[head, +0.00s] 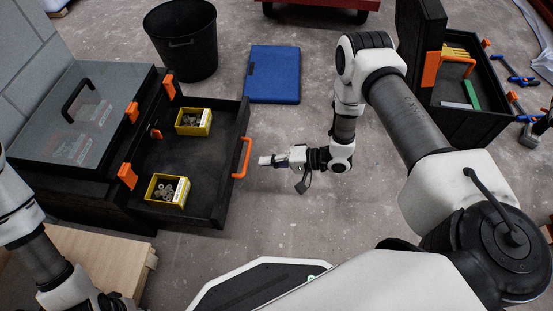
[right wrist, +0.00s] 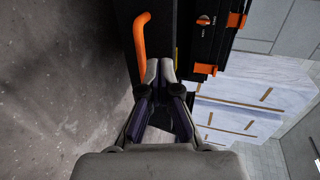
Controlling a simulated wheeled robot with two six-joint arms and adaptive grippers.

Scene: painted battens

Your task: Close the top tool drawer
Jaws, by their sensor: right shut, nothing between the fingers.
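The top tool drawer (head: 193,210) is pulled out to the right of the black tool chest (head: 85,185) in the head view. It has an orange handle (head: 242,157) on its front and holds two yellow bins of small hardware. My right gripper (head: 263,160) is shut and empty, a little right of the handle, pointing at the drawer front. In the right wrist view the fingertips (right wrist: 160,68) are together beside the orange handle (right wrist: 140,40); whether they touch the drawer front is not clear. My left arm enters at lower left; its fingers are out of frame.
A clear-lidded case (head: 75,115) sits on the chest. An open black toolbox (head: 470,118) stands at right. A wooden piece (head: 100,262) lies at lower left. Floor right of the drawer is clear.

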